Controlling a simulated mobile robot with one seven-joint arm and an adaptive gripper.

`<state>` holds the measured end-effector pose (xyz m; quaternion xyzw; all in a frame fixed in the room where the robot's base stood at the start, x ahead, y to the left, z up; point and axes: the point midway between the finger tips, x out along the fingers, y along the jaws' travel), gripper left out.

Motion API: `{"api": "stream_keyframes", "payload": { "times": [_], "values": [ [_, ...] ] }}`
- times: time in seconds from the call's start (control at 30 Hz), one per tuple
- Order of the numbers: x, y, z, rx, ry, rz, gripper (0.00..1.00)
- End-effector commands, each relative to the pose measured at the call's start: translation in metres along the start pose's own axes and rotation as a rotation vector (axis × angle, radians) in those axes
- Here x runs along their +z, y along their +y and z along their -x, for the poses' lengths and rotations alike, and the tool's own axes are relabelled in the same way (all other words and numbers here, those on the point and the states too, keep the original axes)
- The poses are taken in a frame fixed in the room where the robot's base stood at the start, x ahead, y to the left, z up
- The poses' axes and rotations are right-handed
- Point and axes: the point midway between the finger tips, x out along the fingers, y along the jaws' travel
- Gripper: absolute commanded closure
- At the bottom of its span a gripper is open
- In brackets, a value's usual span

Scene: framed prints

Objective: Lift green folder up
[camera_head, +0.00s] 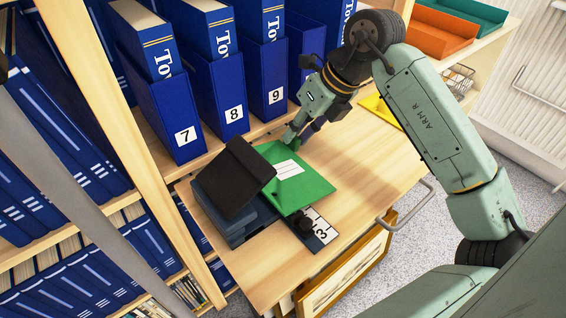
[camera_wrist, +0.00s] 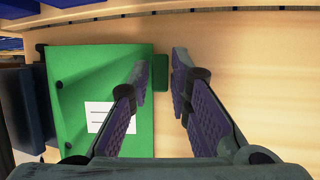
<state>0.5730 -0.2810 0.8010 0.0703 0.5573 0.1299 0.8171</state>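The green folder (camera_head: 303,190) lies on the wooden desk, partly on darker items at its near side, with a white label on top. In the wrist view, the green folder (camera_wrist: 95,75) fills the left, and a small green tab (camera_wrist: 161,68) stands out past its right edge. My gripper (camera_head: 293,135) is low at the folder's far edge. In the wrist view, my gripper (camera_wrist: 160,72) is open. Its left finger overlaps the folder's edge, its right finger is beyond the tab, and the tab shows between the fingertips. I cannot tell whether either finger touches it.
A black tilted object (camera_head: 240,172) and a dark blue stack (camera_head: 222,205) sit left of the folder. Blue numbered binders (camera_head: 232,105) stand behind. A yellow item (camera_head: 378,108) lies right. Desk (camera_head: 375,165) is bare right of the folder.

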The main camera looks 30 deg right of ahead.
Motion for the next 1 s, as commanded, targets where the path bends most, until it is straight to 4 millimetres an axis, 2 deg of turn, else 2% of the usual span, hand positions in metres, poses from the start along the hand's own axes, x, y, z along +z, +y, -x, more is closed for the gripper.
{"api": "stream_keyframes", "payload": {
  "times": [0.1,0.3,0.6,1.0],
  "values": [
    [0.0001,0.0003,-0.0077,0.000,-0.001,0.000,0.82],
    [0.0002,0.0000,-0.0087,-0.001,-0.001,0.000,0.82],
    [0.0001,0.0001,-0.0084,0.000,-0.001,0.000,1.00],
    [0.0002,0.0001,-0.0081,0.000,-0.001,0.000,1.00]
  ]
}}
